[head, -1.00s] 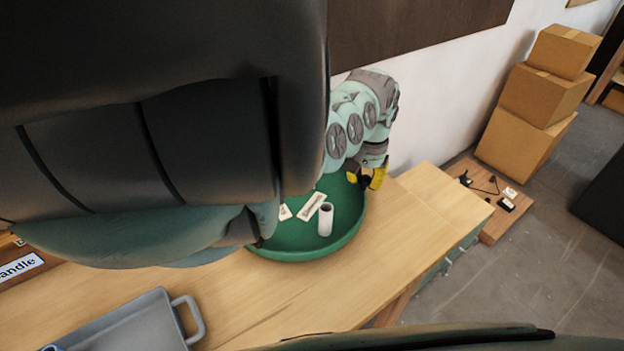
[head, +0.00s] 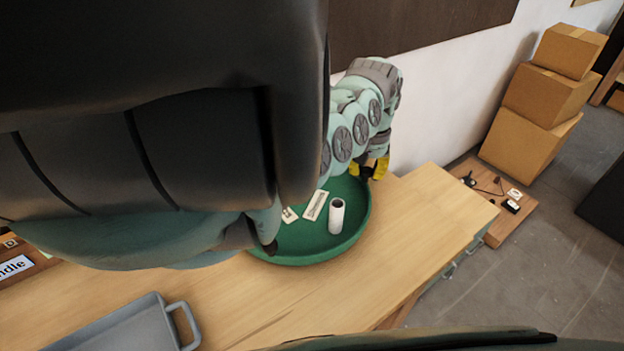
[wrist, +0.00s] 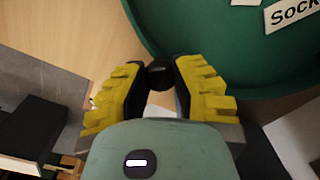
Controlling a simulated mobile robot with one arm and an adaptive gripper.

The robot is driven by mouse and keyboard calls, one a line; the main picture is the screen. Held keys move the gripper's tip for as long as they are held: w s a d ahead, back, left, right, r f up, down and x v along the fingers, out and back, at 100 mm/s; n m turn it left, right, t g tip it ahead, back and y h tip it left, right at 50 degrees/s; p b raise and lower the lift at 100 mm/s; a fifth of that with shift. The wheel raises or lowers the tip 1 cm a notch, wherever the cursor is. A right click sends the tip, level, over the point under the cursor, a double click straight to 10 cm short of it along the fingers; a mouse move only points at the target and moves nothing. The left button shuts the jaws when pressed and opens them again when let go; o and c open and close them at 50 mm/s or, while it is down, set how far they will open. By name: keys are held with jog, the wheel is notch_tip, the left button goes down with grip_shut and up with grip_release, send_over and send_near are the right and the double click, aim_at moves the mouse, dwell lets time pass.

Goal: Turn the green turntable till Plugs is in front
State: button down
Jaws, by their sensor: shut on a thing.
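The green turntable (head: 318,256) is a round, rimmed tray on the wooden bench, partly covered by my arm in the head view. It carries a white cylinder (head: 336,216) and pale labels (head: 315,205) too small to read there. In the wrist view, the turntable (wrist: 185,35) has a label starting "Sock" (wrist: 291,12); no Plugs label is readable. My gripper (head: 367,171) is at the turntable's back right rim. In the wrist view, its yellow-padded fingers (wrist: 158,77) are shut on a black knob (wrist: 159,73) at the rim.
A grey tray (head: 125,330) with a handle lies at the front left of the bench (head: 420,215). A sign ending "ndle" (head: 15,267) is at the far left. The bench right of the turntable is clear. Cardboard boxes (head: 540,95) stand beyond, near a low wooden board (head: 510,215).

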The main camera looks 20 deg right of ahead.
jog(key=shift+s+f, duration=0.1)
jog(key=c, duration=0.7)
grip_release()
jog(key=r, duration=1)
jog(key=shift+w, duration=0.2)
jog(key=shift+s+r, duration=0.15)
jog(key=shift+r, duration=0.85)
